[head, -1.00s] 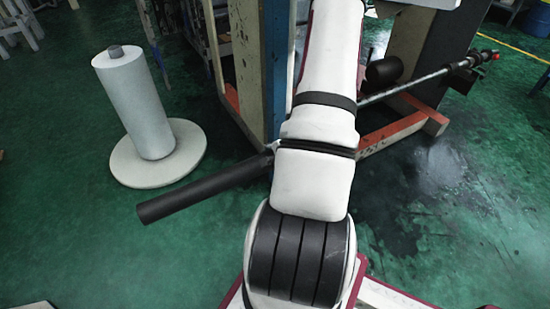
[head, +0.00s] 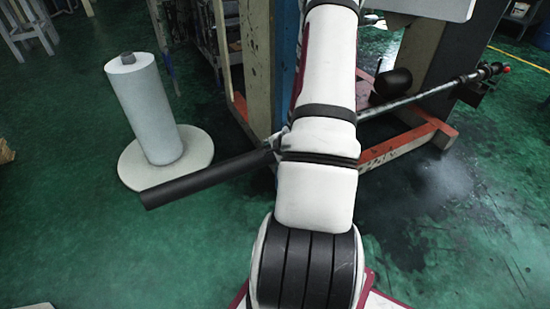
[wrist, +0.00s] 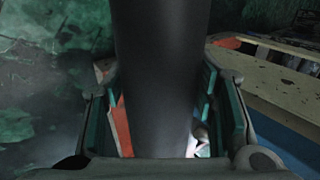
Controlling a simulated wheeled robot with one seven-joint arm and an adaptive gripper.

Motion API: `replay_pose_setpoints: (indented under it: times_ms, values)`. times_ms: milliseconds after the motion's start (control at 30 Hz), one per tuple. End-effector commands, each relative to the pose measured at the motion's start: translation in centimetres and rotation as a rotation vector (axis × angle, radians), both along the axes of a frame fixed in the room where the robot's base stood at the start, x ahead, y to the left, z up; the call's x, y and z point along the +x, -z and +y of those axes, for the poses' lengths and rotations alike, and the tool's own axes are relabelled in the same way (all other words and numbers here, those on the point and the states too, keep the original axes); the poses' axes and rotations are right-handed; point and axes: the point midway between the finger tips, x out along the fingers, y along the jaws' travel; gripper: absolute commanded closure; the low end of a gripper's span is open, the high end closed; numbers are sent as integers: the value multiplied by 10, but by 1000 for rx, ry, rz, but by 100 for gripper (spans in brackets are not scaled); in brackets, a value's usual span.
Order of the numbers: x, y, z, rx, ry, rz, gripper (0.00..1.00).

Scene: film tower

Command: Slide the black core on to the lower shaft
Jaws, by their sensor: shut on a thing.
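The black core (head: 205,180) is a long dark tube. In the head view it sticks out to the left of my arm, slightly tilted in the picture, its left end in front of the white disc. My gripper (wrist: 157,80) is shut on the core, with a finger on each side of it in the wrist view (wrist: 162,65). In the head view the gripper is mostly hidden behind my white arm. The lower shaft (head: 425,95) is a thin metal bar to the right of my arm. Its left part is hidden by the arm. The core and shaft appear apart.
A white roll (head: 147,115) stands on a round white disc (head: 135,160) at the left. A machine frame with a pale-and-blue post (head: 258,75) and an orange foot bar (head: 395,147) stands behind my arm. The green floor (head: 450,240) at lower right is clear.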

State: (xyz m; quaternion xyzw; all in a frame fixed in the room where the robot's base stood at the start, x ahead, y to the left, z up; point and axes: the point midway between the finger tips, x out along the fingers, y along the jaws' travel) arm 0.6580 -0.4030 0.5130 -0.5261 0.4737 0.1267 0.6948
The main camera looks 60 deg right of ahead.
Motion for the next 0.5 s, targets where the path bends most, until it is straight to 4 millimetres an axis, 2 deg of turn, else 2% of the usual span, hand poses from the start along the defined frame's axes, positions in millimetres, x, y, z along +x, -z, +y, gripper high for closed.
replay_pose_setpoints:
  times_ms: [267,367,500]
  values:
    - [17,0,-11,-1,-1,-1,100]
    - [12,-1,-18,1,4,0,100]
    - [13,0,-17,1,2,-1,100]
